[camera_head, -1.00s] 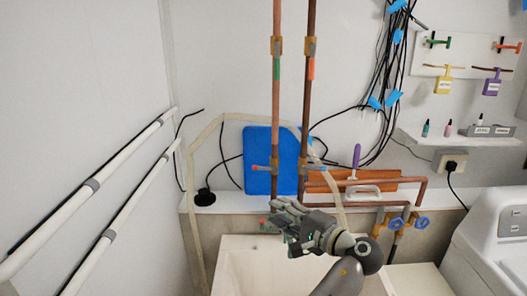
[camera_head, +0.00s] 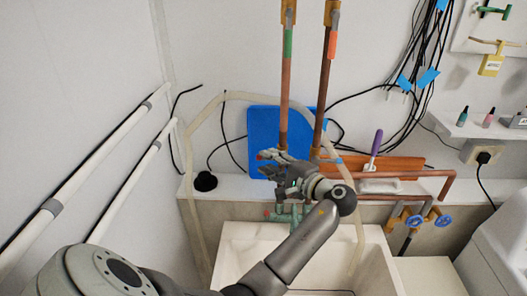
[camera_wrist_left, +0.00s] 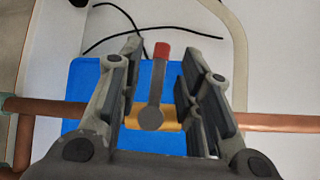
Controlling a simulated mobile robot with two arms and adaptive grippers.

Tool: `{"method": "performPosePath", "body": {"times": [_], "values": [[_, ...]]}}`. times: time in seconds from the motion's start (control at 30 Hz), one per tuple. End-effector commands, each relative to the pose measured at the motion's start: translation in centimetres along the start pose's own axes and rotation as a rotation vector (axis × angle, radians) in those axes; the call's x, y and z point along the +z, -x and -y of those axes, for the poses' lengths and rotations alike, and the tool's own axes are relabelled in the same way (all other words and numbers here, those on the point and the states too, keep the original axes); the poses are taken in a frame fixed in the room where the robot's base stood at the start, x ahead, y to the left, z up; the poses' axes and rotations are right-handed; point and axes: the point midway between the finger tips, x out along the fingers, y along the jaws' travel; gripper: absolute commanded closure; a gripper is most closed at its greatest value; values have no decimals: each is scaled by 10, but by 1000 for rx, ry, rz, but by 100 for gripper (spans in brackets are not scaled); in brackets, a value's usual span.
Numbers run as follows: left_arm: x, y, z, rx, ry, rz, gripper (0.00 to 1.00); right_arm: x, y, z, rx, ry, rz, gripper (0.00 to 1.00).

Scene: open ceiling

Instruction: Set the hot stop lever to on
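The stop lever with a red tip shows in the left wrist view (camera_wrist_left: 157,82). It has a grey handle and sits on a brass valve body (camera_wrist_left: 170,118) on a copper pipe. The handle stands crosswise to the pipe. My left gripper (camera_wrist_left: 161,62) is open, with one finger on each side of the lever and visible gaps to it. In the head view my left gripper (camera_head: 272,165) is at the left copper pipe (camera_head: 285,92), in front of the blue board, and hides most of the lever. My right gripper is not in view.
A blue board (camera_head: 262,125) stands behind the pipes. A second copper pipe (camera_head: 323,95) with an orange-red label runs just to the right. A white sink (camera_head: 235,245) lies below. Blue tap handles (camera_head: 442,221), a purple-handled tool (camera_head: 376,142) and black cables are to the right.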

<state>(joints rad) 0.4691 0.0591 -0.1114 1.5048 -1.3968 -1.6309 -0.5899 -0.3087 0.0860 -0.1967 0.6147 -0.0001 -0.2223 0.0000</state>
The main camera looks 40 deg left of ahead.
Motion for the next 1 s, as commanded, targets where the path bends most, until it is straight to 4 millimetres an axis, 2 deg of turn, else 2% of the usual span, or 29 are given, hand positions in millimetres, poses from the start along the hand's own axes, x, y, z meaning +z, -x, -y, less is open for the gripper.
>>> {"method": "performPosePath", "body": {"times": [0.03,0.2,0.57,0.83,1.0], "values": [[2,-9,4,-2,-2,2,67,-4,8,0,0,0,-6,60],[0,-28,2,-1,-2,0,67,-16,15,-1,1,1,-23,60],[0,-34,-1,0,0,-1,67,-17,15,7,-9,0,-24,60],[0,-34,0,0,0,-1,99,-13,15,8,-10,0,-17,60],[0,-33,0,0,0,-1,100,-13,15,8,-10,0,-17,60]]}}
